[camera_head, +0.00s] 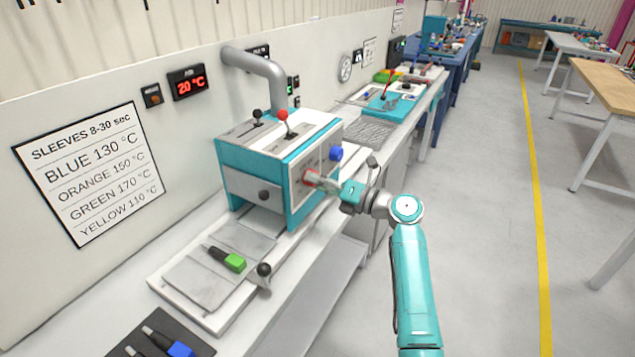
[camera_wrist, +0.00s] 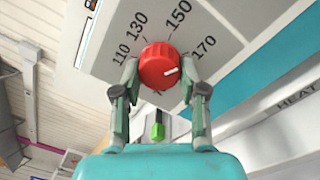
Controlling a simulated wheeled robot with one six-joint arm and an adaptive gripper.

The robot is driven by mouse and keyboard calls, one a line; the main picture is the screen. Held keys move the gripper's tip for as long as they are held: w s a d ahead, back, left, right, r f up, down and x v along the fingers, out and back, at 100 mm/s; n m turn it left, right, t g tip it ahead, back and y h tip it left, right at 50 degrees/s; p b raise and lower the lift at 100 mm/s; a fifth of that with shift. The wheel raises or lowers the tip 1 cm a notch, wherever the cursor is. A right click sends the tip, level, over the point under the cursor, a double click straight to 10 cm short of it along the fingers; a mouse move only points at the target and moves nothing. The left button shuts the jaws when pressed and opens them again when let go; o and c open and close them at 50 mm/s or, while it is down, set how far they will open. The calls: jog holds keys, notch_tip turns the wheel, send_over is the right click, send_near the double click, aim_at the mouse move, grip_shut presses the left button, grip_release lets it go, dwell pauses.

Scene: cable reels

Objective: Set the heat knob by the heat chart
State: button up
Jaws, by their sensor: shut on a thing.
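The red heat knob (camera_wrist: 155,62) sits on the oven's grey dial plate (camera_wrist: 108,68), marked 110, 130, 150 and 170. Its white pointer mark faces right, near the 170 side; the exact setting is hard to tell. My gripper (camera_wrist: 161,80) is shut on the knob, one finger on each side. In the head view my gripper (camera_head: 322,182) reaches the knob (camera_head: 309,177) from the right. The heat chart (camera_head: 92,175) on the wall reads blue 130, orange 150, green 170, yellow 110 °C. A green-ended cable (camera_head: 228,258) lies on the plate before the oven.
The teal and white oven (camera_head: 270,165) has a blue knob (camera_head: 336,153) close above my gripper and levers on top. A wall display (camera_head: 187,83) reads 20 °C. A blue-ended piece (camera_head: 180,349) lies on a dark mat. The aisle floor (camera_head: 480,220) at right is clear.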

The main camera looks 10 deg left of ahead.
jog(key=shift+f, duration=0.15)
jog(key=o, duration=1.1)
jog(key=shift+o, duration=0.2)
jog(key=shift+d, duration=0.1)
jog(key=v, duration=1.2)
